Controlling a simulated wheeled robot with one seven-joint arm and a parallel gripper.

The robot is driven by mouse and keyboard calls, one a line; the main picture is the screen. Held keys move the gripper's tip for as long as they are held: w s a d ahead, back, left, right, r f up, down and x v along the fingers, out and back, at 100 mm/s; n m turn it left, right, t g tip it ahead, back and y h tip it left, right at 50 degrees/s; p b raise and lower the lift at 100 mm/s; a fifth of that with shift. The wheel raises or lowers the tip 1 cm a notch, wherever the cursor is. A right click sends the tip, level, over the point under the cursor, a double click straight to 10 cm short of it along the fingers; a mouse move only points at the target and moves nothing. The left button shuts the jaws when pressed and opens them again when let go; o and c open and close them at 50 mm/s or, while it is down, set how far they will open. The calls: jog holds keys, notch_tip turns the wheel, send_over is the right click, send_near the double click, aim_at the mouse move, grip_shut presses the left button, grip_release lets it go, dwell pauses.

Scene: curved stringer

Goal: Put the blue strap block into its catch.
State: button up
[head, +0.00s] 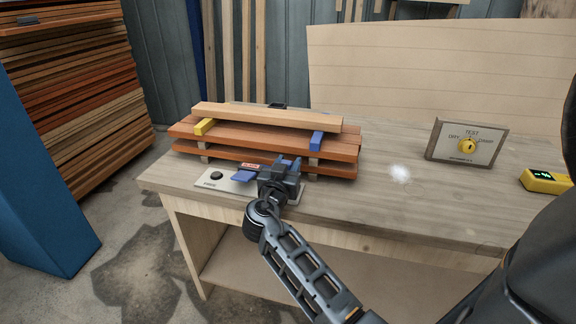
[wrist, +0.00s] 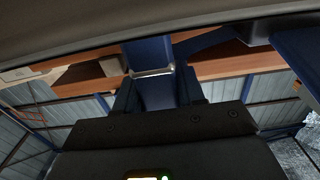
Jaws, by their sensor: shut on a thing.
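My gripper (head: 279,178) is at the table's front edge, in front of the board stack, and is shut on the blue strap block. In the wrist view the block (wrist: 153,90) is dark blue with a pale band across it, between the dark jaws. In the head view the jaws hide most of it, and blue parts show around them. A flat blue piece (head: 243,176) lies just left of the gripper, by a red label on a pale plate (head: 213,183). I cannot tell which part is the catch, or whether the block touches it.
Reddish boards (head: 250,134) are stacked behind the gripper under a paler board (head: 265,116). A yellow block (head: 204,127) and another blue block (head: 316,141) sit in the stack. A test panel (head: 467,142) and yellow meter (head: 546,181) stand right.

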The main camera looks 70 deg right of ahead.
jog(key=shift+f, duration=0.25)
jog(key=o, duration=1.1)
jog(key=shift+r, duration=0.1)
jog(key=shift+o, duration=0.2)
jog(key=shift+r+p, duration=0.2)
jog(key=shift+p, duration=0.65)
